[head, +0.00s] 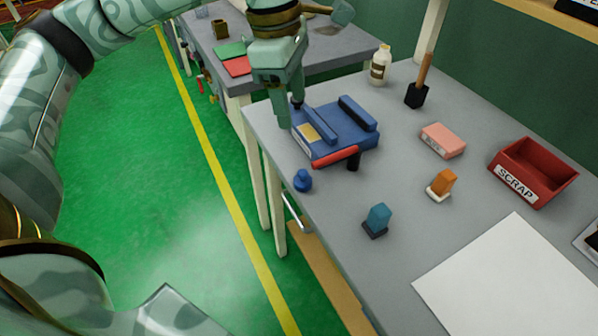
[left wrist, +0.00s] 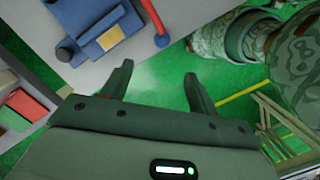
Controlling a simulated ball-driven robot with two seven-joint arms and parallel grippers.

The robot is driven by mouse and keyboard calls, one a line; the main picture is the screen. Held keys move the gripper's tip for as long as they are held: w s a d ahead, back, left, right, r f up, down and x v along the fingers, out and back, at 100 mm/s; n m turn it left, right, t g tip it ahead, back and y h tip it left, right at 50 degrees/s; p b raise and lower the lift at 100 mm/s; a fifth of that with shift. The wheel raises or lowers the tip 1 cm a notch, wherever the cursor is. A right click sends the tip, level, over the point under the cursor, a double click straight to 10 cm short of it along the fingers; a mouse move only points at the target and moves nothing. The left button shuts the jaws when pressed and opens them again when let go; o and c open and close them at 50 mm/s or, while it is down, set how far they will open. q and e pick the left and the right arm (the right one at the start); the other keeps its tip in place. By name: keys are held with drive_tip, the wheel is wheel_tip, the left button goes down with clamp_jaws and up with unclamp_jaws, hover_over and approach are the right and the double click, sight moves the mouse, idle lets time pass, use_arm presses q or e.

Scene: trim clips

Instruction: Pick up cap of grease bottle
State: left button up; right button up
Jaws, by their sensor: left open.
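A cream bottle (head: 380,66) with a dark label, apparently the grease bottle, stands upright at the far left edge of the grey workbench (head: 395,155). Its pale top is small, and I cannot tell whether the cap is separate. My left gripper (head: 291,110) is open and points down beside the left end of the blue vise (head: 352,132), to the left of and nearer than the bottle. In the left wrist view the spread fingers (left wrist: 160,90) have nothing between them, with green floor beyond. The bottle is not visible there. My right gripper is not in view.
A black-and-wood brush (head: 418,85), pink block (head: 443,140), orange stamp (head: 441,184), teal stamp (head: 377,219), red SCRAP bin (head: 533,172) and white sheet (head: 515,280) occupy the bench. Another table (head: 330,62) stands behind.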

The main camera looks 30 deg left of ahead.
use_arm(q)
drive_tip(key=b, duration=0.4)
hover_over(302, 172)
drive_tip(key=a, duration=0.1)
drive_tip(key=f, duration=1)
drive_tip(key=shift+w+f, duration=0.25)
drive_tip(key=shift+w, duration=0.1)
drive_tip(key=shift+f, duration=0.45)
drive_tip(key=f, duration=0.1)
drive_tip(key=f+b, duration=0.1)
drive_tip(key=f, duration=0.1)
drive_tip(key=f+b, duration=0.1)
drive_tip(key=shift+s+d+f, duration=0.3)
drive_tip(key=shift+d+f, duration=0.1)
drive_tip(key=shift+f, duration=0.15)
drive_tip(key=shift+c, duration=0.3)
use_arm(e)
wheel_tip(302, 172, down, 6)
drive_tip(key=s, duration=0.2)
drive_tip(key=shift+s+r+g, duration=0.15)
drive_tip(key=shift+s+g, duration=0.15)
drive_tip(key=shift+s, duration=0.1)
use_arm(q)
drive_tip(key=c, duration=1)
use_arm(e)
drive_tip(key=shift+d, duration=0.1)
